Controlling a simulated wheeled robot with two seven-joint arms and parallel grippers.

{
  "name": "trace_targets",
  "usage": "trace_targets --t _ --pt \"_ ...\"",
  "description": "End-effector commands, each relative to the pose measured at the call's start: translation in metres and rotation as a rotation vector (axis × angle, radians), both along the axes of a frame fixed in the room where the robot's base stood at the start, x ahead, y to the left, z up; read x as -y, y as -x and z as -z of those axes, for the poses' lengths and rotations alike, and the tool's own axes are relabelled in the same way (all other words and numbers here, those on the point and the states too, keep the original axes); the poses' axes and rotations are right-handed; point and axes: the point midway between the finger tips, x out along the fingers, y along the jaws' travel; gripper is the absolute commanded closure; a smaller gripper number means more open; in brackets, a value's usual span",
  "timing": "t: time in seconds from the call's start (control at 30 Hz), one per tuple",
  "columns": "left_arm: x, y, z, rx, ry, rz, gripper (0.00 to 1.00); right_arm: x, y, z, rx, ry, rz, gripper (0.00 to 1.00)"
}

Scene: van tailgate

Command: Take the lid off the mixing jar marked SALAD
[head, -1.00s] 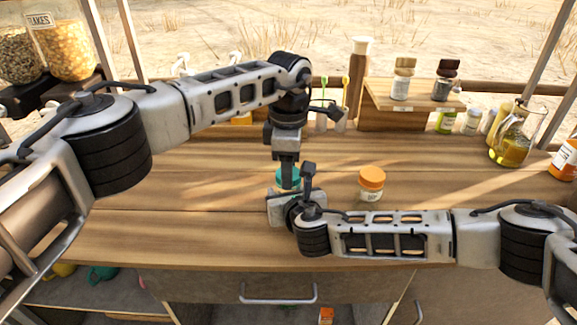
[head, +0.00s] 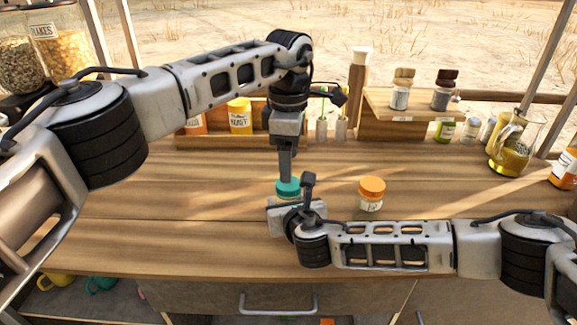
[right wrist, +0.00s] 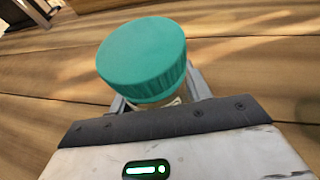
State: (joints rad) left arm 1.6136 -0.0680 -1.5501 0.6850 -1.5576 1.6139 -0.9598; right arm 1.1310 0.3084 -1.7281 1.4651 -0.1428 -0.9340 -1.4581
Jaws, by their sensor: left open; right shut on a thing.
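A small jar with a teal lid (head: 288,187) stands on the wooden counter, its body mostly hidden by my right gripper (head: 284,208). In the right wrist view the teal lid (right wrist: 143,58) sits on top of the jar, and my right gripper is shut around the body below it. No label can be read on this jar. My left gripper (head: 286,174) is open, pointing down just above the teal lid; whether it touches the lid is unclear. A second jar with an orange lid (head: 371,192) stands to the right, its label too small to read.
A wooden rack at the back holds a honey jar (head: 240,116) and other containers. A raised wooden shelf (head: 385,108) carries two shaker jars. An oil jug (head: 512,148) stands at the right. The counter (head: 160,210) is clear at the left.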

Motion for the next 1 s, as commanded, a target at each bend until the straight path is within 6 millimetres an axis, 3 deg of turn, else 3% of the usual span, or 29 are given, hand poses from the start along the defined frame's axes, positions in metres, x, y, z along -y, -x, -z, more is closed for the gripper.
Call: trace_targets --t 0.13,0.27,0.7,1.0 --pt "0.001 0.0 -0.019 0.002 0.003 0.157 0.36 0.0 0.0 0.0 0.0 0.0 0.001 1.0" --pt "0.0 0.0 -0.025 -0.002 0.0 0.242 0.36 0.0 0.0 0.0 0.0 0.0 0.001 1.0" --pt "-0.001 0.0 0.034 -0.004 0.0 0.25 0.36 0.0 0.0 0.0 0.0 0.0 0.0 1.0" --pt "0.0 0.0 0.052 -0.002 -0.001 0.25 0.36 0.0 0.0 0.0 0.0 0.0 0.0 1.0"
